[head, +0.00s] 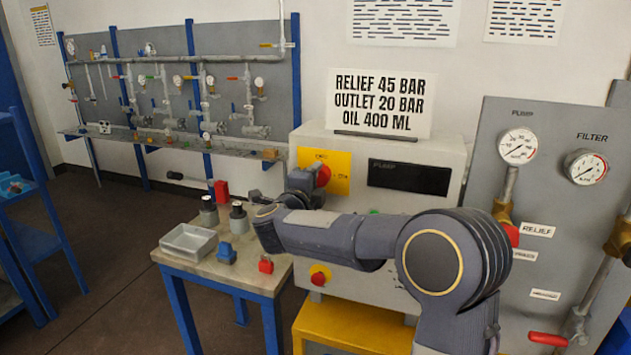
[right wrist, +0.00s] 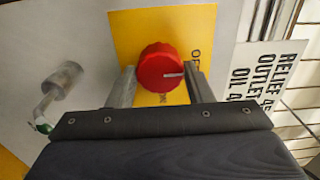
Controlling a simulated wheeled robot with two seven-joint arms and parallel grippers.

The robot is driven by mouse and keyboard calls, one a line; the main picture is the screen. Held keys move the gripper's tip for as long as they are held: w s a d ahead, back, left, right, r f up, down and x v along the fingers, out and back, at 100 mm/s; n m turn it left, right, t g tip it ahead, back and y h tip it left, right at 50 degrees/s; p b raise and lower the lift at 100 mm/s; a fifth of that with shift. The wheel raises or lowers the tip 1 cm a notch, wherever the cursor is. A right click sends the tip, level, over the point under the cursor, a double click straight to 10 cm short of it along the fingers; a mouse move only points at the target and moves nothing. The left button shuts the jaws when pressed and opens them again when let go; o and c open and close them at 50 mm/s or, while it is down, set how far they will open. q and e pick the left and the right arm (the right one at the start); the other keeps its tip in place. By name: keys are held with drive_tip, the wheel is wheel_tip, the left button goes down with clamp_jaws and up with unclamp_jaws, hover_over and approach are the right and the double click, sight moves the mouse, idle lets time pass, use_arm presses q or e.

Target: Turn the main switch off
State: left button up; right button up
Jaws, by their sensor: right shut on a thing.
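The main switch is a red round knob (right wrist: 161,70) on a yellow plate (right wrist: 190,25) in the right wrist view. Its pale mark points to the right there, toward the side with the partly hidden OFF lettering. Other lettering below the knob is mostly hidden. My right gripper (right wrist: 160,86) has one finger on each side of the knob and is shut on it. In the head view the knob (head: 323,176) shows behind my right gripper (head: 312,184), on the yellow plate (head: 341,172) of the grey pump cabinet. My left gripper is out of view.
A dark PUMP display (head: 410,178) is right of the plate. A sign card (head: 380,103) stands on the cabinet. A red button (head: 319,275) is low on the cabinet front. A small table (head: 178,257) with a tray (head: 188,243) and vessels stands left. The gauge panel (head: 500,130) is right.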

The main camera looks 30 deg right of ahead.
drive_tip(key=o, duration=1)
drive_tip(key=b+v, duration=0.1)
drive_tip(key=v, duration=0.7)
drive_tip(key=shift+b, duration=0.35)
